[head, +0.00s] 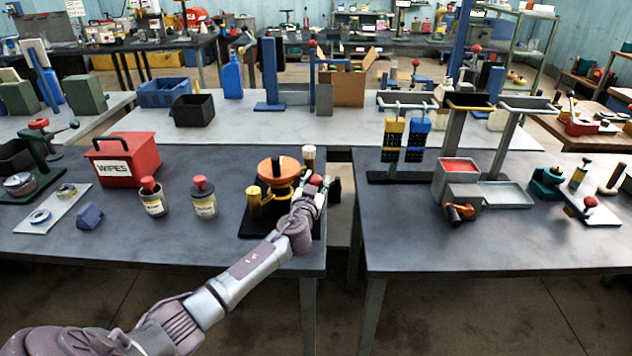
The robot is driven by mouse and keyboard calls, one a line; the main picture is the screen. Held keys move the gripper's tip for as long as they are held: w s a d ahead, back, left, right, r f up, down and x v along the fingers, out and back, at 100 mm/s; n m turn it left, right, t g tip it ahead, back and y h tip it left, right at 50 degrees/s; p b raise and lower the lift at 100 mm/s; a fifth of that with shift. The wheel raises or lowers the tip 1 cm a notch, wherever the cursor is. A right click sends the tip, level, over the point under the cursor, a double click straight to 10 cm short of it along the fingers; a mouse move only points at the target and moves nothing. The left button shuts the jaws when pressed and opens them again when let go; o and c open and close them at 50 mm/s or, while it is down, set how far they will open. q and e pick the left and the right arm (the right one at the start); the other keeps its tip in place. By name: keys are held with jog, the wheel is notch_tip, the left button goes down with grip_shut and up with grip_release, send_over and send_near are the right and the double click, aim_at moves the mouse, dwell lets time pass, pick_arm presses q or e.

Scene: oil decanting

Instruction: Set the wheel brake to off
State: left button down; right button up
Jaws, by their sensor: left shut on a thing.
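A device with an orange wheel (280,168) on top, a yellow cylinder (254,201) at its left and a black base (262,224) stands near the right edge of the left table. My left gripper (318,184) is at the right side of this device, with its arm coming up from the lower left. It is shut on a small red knob (316,179), likely the brake handle. The fingers and my wrist hide most of the handle and part of the base, so its brake position is not readable. My right gripper is not in view.
A pale-topped bottle (308,158) stands just behind the gripper. Two red-capped jars (204,199) and a red wipes box (125,160) stand to the left. A gap separates the left table from the right table (420,235), which holds a grey stand. The left table's front is mostly clear.

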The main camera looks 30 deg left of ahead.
pick_arm(q)
jog(key=shift+d, duration=0.15)
jog(key=w+d+f+m+g+b, duration=0.1)
jog(key=w+d+f+m, duration=0.1)
jog(key=d+f+m, duration=0.2)
jog(key=m, duration=0.3)
jog(key=shift+w+d+f+g, duration=0.15)
jog(key=shift+w+d+g, duration=0.1)
jog(key=shift+w+g, duration=0.05)
jog(key=shift+d+f, duration=0.1)
jog(key=shift+f, duration=0.05)
dwell(0.5)
jog(key=c, duration=0.7)
grip_release()
jog(key=shift+w, duration=0.15)
jog(key=shift+r, duration=0.2)
